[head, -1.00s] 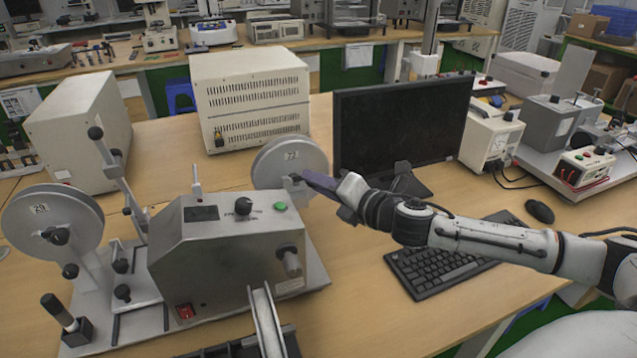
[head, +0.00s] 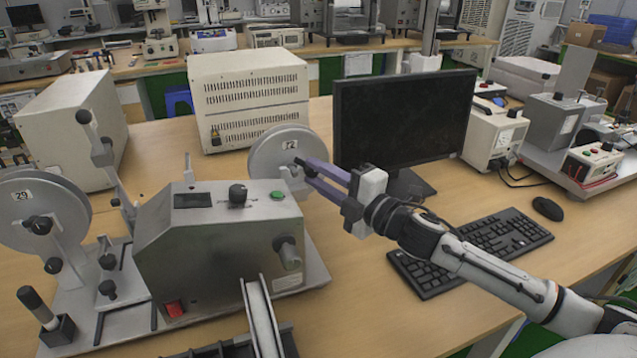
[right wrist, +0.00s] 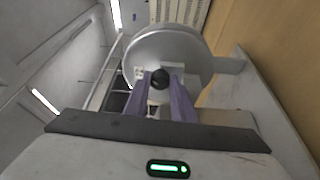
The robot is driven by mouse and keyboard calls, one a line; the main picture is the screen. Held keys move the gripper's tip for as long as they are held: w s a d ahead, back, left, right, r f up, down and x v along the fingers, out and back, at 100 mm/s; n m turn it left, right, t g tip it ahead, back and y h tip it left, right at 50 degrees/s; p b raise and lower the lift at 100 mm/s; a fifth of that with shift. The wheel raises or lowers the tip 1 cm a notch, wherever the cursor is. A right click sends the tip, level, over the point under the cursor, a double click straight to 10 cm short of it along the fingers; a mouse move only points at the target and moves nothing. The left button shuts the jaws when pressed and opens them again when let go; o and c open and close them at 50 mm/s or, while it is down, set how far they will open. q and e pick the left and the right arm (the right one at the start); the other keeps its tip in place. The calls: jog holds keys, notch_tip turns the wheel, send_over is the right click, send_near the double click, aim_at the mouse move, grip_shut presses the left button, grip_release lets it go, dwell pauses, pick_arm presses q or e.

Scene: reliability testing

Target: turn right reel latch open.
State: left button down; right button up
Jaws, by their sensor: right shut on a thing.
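The right reel (head: 268,149) is a grey disc labelled 72, standing behind the grey machine in the head view. It fills the upper middle of the right wrist view (right wrist: 170,42). Its latch is a small black knob (right wrist: 159,79) at the reel's hub. My right gripper (head: 303,169) reaches in from the right, and its two purple fingers (right wrist: 160,86) lie on either side of the knob, shut on it. My left gripper is not in view.
The grey machine (head: 220,240) with knobs and buttons stands in front of the reel. A second reel (head: 40,212), labelled 29, is at the left. A monitor (head: 400,120), keyboard (head: 470,250) and beige box (head: 248,100) stand close by. Bare table lies between machine and keyboard.

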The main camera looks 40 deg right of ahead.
jog(key=shift+f+m, duration=0.25)
jog(key=shift+m, duration=0.35)
jog(key=shift+m+t+b, duration=0.5)
jog(key=shift+m+b, duration=0.1)
jog(key=shift+m, duration=0.3)
jog(key=m+t, duration=0.1)
jog(key=m, duration=0.2)
jog(key=shift+h+b, duration=0.3)
jog(key=shift+b, duration=0.1)
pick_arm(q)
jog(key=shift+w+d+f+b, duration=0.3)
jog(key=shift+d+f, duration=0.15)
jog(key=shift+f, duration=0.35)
pick_arm(e)
jog(key=shift+a+m+t+h, duration=0.1)
jog(key=shift+m+t+h, duration=0.5)
jog(key=shift+m, duration=1.5)
jog(key=o, duration=1.1)
jog(key=shift+c, duration=0.2)
